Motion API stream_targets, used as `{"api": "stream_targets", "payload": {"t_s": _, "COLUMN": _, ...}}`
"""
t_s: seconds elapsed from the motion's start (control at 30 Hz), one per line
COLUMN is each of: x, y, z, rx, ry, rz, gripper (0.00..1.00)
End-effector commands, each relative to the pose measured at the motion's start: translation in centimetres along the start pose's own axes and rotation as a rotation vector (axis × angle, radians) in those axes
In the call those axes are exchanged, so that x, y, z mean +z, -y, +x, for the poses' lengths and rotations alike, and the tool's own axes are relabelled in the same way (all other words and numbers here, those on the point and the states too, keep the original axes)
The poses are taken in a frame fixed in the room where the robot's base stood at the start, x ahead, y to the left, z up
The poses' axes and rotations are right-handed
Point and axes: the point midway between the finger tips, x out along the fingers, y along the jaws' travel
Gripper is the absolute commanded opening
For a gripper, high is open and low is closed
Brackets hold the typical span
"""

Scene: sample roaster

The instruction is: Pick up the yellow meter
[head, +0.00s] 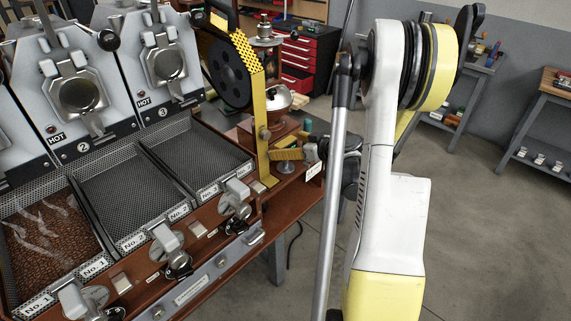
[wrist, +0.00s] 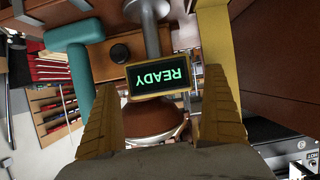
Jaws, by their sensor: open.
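The yellow meter (wrist: 158,76) shows in the wrist view as a small box with a yellow rim and a dark screen. Its green word READY appears upside down. My gripper (wrist: 159,84) is open, with one ribbed yellow finger on each side of the meter. Gaps show between the meter and both fingers. In the head view my gripper (head: 288,154) is small, beside the yellow post at the bench's right end. The meter cannot be made out there.
A yellow post (head: 262,150) stands close to my gripper; a yellow upright (wrist: 215,38) also shows in the wrist view. A teal part (wrist: 76,65) is at left. Roaster trays (head: 120,190) fill the bench left of my gripper. Open floor (head: 480,240) lies right.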

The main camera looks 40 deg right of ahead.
Motion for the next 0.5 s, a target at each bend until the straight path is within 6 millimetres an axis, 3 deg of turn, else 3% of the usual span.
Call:
{"api": "stream_targets", "payload": {"t_s": 0.13, "x": -0.06, "y": -0.01, "z": -0.08, "rx": 0.0, "ry": 0.0, "rz": 0.0, "gripper": 0.97}}
{"api": "stream_targets", "payload": {"t_s": 0.33, "x": -0.06, "y": 0.0, "z": -0.1, "rx": 0.0, "ry": 0.0, "rz": 0.0, "gripper": 0.36}}
{"api": "stream_targets", "payload": {"t_s": 0.5, "x": -0.08, "y": 0.0, "z": -0.1, "rx": 0.0, "ry": -0.001, "rz": 0.0, "gripper": 0.33}}
